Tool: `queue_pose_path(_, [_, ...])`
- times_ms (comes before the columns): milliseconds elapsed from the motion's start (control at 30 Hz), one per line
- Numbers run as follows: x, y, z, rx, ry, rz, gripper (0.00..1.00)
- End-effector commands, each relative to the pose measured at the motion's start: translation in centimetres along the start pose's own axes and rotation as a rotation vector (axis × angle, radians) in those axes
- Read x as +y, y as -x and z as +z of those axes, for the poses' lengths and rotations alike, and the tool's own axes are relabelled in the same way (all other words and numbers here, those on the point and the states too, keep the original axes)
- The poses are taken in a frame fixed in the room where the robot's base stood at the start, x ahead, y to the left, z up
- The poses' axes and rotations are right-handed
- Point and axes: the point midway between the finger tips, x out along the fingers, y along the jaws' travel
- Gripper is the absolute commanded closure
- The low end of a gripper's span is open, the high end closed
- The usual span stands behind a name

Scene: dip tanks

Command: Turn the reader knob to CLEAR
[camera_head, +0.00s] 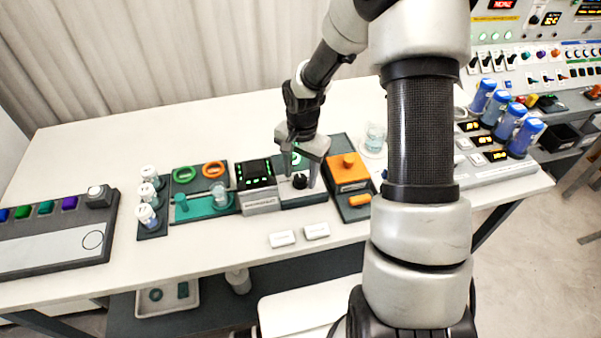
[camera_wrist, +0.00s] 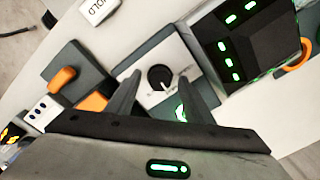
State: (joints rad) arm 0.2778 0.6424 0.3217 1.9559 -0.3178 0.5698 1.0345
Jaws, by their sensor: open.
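The reader knob (camera_wrist: 160,77) is a round black knob with a white pointer mark on a pale square plate (camera_wrist: 177,57). In the head view the knob (camera_head: 300,181) sits just right of the black reader (camera_head: 257,183) with green lit segments. My gripper (camera_head: 300,183) points down over the plate. In the wrist view its two fingers (camera_wrist: 158,90) are apart, one on either side of the knob. I cannot tell whether they touch it. The lettering around the knob is too small to read.
An orange box (camera_head: 347,168) with an orange knob stands close right of the plate. A teal tray (camera_head: 203,205) with a beaker is to the left. Two white labels (camera_head: 283,239) lie in front. Blue-capped bottles (camera_head: 513,123) stand far right.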

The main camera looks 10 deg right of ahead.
Motion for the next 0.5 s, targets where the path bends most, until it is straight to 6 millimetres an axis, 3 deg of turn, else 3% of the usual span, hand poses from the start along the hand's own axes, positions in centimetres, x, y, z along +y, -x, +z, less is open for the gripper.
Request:
queue_pose_path(100, [0.01, 0.01, 0.00, 0.000, 0.000, 0.000, 0.54])
queue_pose_path(333, [0.01, 0.03, 0.00, 0.000, 0.000, 0.000, 0.93])
queue_pose_path(500, [0.00, 0.04, 0.00, -0.001, 0.006, 0.000, 0.94])
